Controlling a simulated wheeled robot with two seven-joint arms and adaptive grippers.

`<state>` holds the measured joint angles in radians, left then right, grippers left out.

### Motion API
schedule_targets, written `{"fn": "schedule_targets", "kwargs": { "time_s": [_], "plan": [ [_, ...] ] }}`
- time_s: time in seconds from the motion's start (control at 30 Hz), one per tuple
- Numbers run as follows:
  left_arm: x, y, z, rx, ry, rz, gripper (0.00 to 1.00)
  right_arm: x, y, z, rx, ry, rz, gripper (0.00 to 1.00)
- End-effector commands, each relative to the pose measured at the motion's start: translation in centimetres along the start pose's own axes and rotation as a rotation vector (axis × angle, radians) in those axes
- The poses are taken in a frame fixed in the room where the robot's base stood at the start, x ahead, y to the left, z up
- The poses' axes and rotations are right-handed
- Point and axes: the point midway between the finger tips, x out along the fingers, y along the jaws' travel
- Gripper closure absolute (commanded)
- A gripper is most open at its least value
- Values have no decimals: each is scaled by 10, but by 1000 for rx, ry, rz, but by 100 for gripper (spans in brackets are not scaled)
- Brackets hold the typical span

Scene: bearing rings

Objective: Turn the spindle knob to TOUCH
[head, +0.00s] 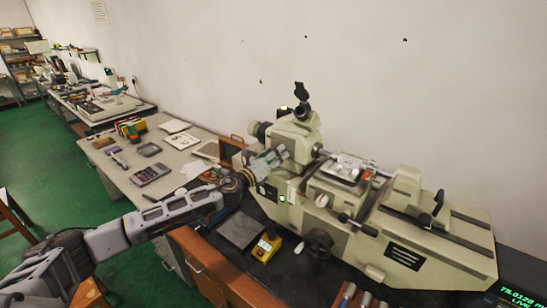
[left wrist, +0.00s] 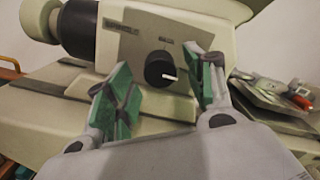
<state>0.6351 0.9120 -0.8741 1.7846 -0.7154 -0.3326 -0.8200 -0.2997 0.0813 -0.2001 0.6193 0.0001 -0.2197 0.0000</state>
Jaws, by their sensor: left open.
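The spindle knob (left wrist: 160,68) is a round black knob with a white pointer mark on the machine's cream front panel. In the left wrist view its pointer is toward the right and slightly down. In the head view my left gripper (head: 270,160) is at the headstock of the measuring machine (head: 400,222) and hides the knob. My right gripper is not in view.
A handwheel (head: 318,243) and a lever (head: 358,224) stick out from the machine's front. A yellow box (head: 266,247) and a dark plate (head: 240,229) lie on the bench before it. A green-lit display (head: 520,296) is at the lower right.

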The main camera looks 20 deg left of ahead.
Motion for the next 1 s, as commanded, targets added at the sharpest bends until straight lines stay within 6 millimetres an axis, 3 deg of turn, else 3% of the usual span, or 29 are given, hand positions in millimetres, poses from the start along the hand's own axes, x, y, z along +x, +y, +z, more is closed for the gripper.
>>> {"fn": "schedule_targets", "kwargs": {
  "time_s": [0.37,1.0],
  "plan": [
    [-11,0,0,-1,-1,1,46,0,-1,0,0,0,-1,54],
    [-59,1,0,1,0,1,46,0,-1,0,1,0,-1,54]
  ]
}}
